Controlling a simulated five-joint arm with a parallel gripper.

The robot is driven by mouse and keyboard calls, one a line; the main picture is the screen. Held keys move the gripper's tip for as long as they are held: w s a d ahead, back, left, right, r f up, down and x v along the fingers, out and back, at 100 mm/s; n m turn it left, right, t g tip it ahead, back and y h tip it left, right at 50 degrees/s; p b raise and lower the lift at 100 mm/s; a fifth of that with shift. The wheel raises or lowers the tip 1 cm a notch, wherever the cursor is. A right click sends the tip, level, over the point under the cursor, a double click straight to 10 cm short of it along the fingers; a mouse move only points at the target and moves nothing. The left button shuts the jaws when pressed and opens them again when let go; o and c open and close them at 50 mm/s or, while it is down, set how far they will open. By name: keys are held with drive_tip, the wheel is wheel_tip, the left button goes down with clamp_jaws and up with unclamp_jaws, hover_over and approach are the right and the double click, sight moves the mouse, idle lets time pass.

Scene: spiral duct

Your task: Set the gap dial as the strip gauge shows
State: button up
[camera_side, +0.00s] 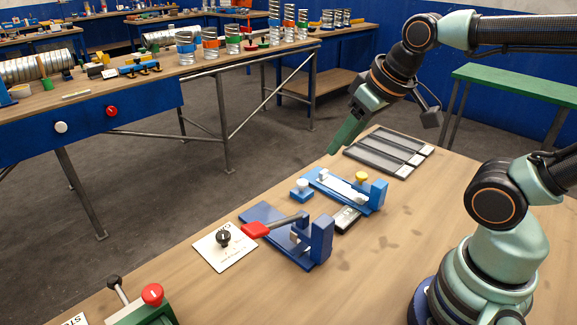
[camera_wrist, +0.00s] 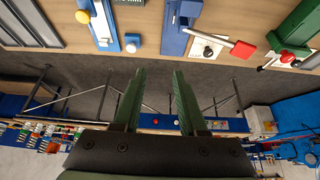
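The gap dial is a black knob (camera_side: 223,238) on a white plate (camera_side: 208,252) at the front left of the bench; the knob's setting is too small to read. It also shows in the wrist view (camera_wrist: 208,51). A light-blue fixture with a white strip (camera_side: 341,187), which looks like the strip gauge, lies behind it; its reading is not legible. It has a yellow knob (camera_side: 361,177) and a white knob (camera_side: 302,184). My gripper (camera_side: 334,148) is above the bench's far edge, away from both. In the wrist view its green fingers (camera_wrist: 159,72) are apart and empty.
A dark-blue press with a red-handled lever (camera_side: 257,229) stands beside the dial, its handle close to the plate. A grey compartment tray (camera_side: 388,152) lies at the back. A green box with a red button (camera_side: 152,294) is at the front left. Bare wood lies on the right.

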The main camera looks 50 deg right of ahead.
drive_tip(key=o, duration=0.3)
drive_tip(key=w+a+m+g, duration=0.1)
drive_tip(key=w+a+m, duration=0.1)
drive_tip(key=w, duration=0.3)
drive_tip(key=shift+w+a+r+m+g, duration=0.3)
drive_tip(key=shift+a+r, duration=0.15)
drive_tip(key=shift+a, duration=0.2)
drive_tip(key=m+g, duration=0.4)
drive_tip(key=m, duration=0.4)
hover_over(223, 234)
wheel_tip(223, 234, down, 12)
wheel_tip(223, 234, down, 12)
drive_tip(key=shift+r, duration=0.1)
clamp_jaws()
